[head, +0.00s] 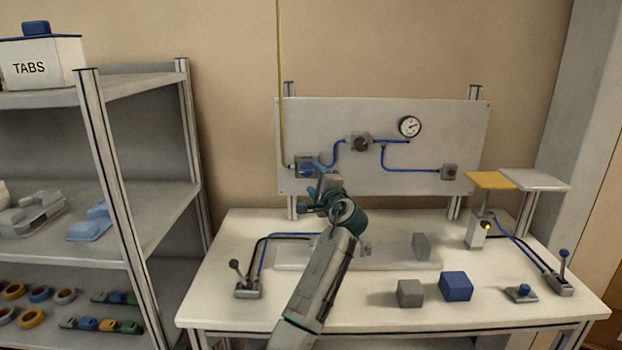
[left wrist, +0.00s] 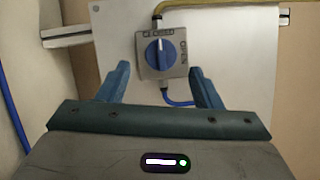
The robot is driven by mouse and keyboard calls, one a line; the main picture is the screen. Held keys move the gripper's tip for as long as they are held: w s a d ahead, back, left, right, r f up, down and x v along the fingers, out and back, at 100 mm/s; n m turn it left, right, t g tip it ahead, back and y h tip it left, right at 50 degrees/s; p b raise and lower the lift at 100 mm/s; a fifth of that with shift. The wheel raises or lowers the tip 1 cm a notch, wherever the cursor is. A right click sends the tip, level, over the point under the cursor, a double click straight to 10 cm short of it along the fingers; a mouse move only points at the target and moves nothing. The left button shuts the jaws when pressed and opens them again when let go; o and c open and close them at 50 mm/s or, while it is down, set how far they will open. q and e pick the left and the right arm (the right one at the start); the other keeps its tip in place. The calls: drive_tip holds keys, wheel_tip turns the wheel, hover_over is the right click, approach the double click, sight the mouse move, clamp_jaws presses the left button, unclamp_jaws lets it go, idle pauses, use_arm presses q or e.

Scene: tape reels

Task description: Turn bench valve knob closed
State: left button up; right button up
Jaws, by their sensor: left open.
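The valve knob (left wrist: 160,52) is blue with a white line and sits on a grey square plate (left wrist: 176,72) marked CLOSED at the top and OPEN at the right. Its white line stands nearly upright, toward the CLOSED mark. In the head view the valve (head: 306,167) is at the left end of the grey upright panel (head: 430,115), partly behind my left gripper. My left gripper (head: 318,188) is open and empty in front of the valve. In the left wrist view its two blue fingers (left wrist: 162,86) stand either side of and short of the knob, apart from it.
A white bench (head: 380,312) stands below the panel. Grey blocks (head: 410,294), a blue block (head: 456,286) and levers (head: 564,268) are on it. A yellow pad (head: 491,181) stands at the right. A shelf rack (head: 110,190) is at the left.

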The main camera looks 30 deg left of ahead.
use_arm(q)
drive_tip(key=b+v, duration=0.1)
drive_tip(key=v, duration=0.5)
drive_tip(key=shift+s+d, duration=0.3)
drive_tip(key=shift+d, duration=0.05)
use_arm(e)
drive_tip(key=w+r, duration=0.2)
drive_tip(key=w, duration=0.1)
drive_tip(key=shift+w+a, duration=0.15)
drive_tip(key=shift+a, duration=0.05)
